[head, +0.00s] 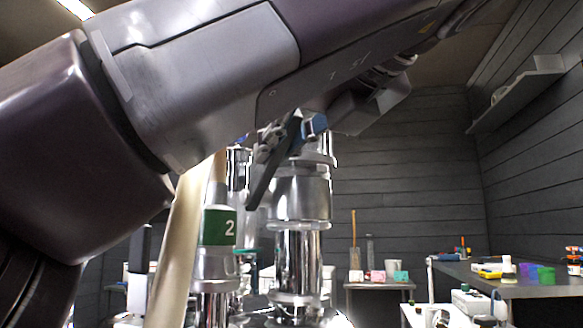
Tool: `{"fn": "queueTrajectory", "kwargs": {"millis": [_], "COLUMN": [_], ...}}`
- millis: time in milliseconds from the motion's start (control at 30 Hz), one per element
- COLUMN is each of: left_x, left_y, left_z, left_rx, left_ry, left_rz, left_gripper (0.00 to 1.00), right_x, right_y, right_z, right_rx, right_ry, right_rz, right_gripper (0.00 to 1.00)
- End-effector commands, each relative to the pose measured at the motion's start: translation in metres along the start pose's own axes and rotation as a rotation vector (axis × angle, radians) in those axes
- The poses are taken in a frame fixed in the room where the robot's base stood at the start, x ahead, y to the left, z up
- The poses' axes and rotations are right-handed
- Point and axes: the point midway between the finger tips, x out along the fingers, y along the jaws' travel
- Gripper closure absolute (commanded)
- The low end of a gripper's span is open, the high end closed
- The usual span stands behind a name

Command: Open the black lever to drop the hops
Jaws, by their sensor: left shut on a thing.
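The black lever (266,183) slants down to the left in front of a shiny steel hop vessel (302,200) in the middle of the head view. My left arm comes in from the left and crosses the upper part of the picture. My left gripper (280,140) is at the lever's upper part, shut on it. The arm and wrist hide much of the grip and the top of the vessel. A blue part (315,126) shows right beside the lever's upper end. My right gripper is not in view.
A pipe with a green label "2" (219,226) stands left of the vessel, beside a pale hose (175,245). A dark counter (540,287) with small items is at the right. A small table (380,285) stands against the back wall.

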Motion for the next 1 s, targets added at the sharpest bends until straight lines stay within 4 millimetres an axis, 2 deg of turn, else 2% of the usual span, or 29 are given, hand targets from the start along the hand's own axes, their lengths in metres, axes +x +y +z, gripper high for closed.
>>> {"fn": "queueTrajectory", "kwargs": {"millis": [167,200,333,800,1000], "left_x": [0.0,0.0,0.0,0.0,-0.001], "left_y": [0.0,0.0,0.0,0.0,0.0], "left_z": [0.001,0.001,0.001,-0.001,-0.009], "left_rx": [-0.001,-0.001,-0.001,-0.001,0.0], "left_ry": [-0.002,-0.003,-0.002,-0.003,-0.051], "left_rz": [-0.001,-0.001,0.0,0.0,-0.001], "left_gripper": [1.0,0.86,0.71,0.71,0.71], "right_x": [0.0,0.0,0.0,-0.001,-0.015], "right_y": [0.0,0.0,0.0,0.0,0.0], "right_z": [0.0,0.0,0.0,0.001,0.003], "right_rx": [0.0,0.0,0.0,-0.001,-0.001], "right_ry": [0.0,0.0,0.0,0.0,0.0], "right_rz": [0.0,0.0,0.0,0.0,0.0], "right_gripper": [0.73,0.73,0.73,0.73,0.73]}}
